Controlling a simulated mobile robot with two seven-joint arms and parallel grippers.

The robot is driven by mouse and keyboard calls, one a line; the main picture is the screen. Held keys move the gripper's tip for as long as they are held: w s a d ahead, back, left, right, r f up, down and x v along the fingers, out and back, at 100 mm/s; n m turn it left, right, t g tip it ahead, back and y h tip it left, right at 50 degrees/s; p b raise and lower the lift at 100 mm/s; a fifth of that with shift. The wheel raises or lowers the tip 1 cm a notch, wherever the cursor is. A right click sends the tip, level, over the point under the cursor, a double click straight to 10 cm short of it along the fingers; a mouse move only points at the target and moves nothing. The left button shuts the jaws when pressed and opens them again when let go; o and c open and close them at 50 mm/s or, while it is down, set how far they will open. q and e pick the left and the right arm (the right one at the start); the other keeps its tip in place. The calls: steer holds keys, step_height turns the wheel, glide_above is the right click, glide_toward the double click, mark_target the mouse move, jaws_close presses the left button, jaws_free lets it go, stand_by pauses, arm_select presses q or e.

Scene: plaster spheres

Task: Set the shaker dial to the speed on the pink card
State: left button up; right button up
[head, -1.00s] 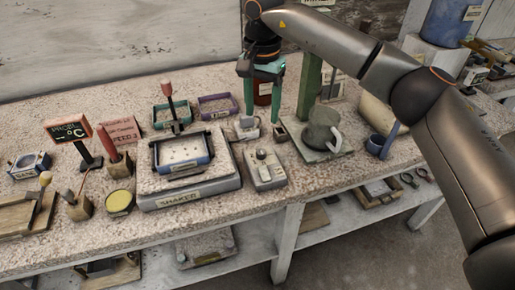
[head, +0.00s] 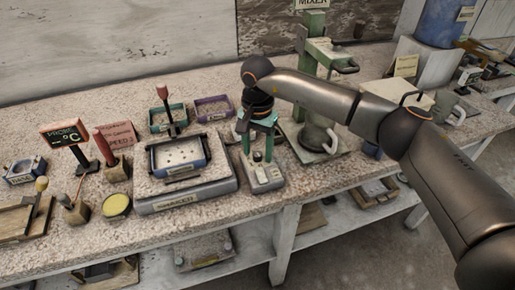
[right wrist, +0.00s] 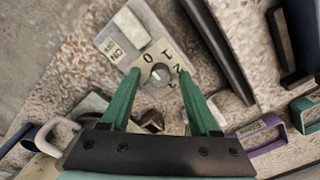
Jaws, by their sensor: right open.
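The shaker (head: 187,203) is a grey box with a blue-rimmed tray on top. Its control box (head: 265,180) stands just to the right. My right gripper (head: 258,154) is open, pointing down above this box. In the right wrist view the round grey dial (right wrist: 160,75) sits on a pale plate marked 0, 1 and 2, between my green fingertips (right wrist: 158,73); I cannot tell if they touch it. The dial's exact setting is unclear. The pink card (head: 122,138) stands behind a red-handled tool and its last line appears to read SPEED 3. My left gripper is not in view.
A green-column mixer (head: 312,75) stands to the right of my gripper. Teal (head: 160,118) and purple (head: 213,108) trays lie behind the shaker. A probe display (head: 66,133) and a yellow-topped tin (head: 116,206) are at the left. The bench front edge is close to the control box.

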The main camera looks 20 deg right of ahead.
steer(key=shift+c, duration=0.4)
jaws_close()
